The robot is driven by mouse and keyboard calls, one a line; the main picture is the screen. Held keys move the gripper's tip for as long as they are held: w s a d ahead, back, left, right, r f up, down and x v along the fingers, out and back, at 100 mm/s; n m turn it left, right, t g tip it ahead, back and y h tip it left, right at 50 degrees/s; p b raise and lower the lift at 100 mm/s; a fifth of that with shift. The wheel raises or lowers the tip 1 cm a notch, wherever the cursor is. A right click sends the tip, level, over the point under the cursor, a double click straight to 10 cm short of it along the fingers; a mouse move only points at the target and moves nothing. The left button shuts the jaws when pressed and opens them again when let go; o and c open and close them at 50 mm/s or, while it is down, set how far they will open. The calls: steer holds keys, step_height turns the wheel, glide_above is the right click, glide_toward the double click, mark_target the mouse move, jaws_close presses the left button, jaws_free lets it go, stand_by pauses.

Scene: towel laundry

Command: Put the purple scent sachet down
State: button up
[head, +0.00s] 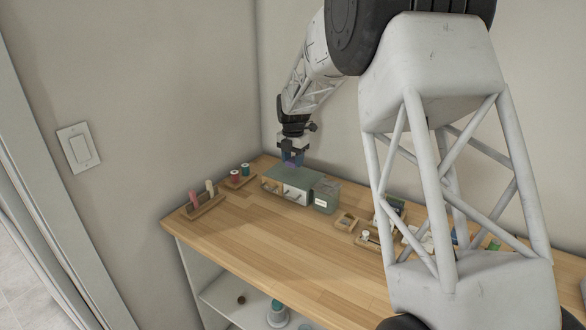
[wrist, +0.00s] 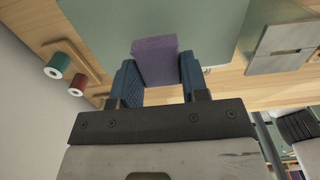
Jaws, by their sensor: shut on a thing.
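The purple scent sachet (wrist: 155,60) is held upright between the blue fingers of my gripper (wrist: 158,76) in the wrist view. In the head view my gripper (head: 292,157) is over the grey-green drawer box (head: 300,178) at the back of the wooden worktop, and only a small bit of purple shows at its tips. The box's green top (wrist: 100,22) lies beyond the sachet in the wrist view. I cannot tell whether the sachet touches the box top.
A red spool (head: 235,175) and a teal spool (head: 245,169) stand on a wooden holder left of the box. A wooden rack (head: 204,205) sits at the left edge. Small wooden trays (head: 346,222) are to the right. The worktop's front (head: 270,240) is clear.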

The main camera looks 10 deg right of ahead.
mark_target(293, 160)
steer(key=shift+f, duration=0.1)
steer(key=shift+f, duration=1.65)
steer(key=shift+f, duration=0.15)
steer(key=o, duration=0.9)
step_height(293, 160, up, 12)
steer(key=shift+r, duration=0.2)
steer(key=shift+s, duration=0.1)
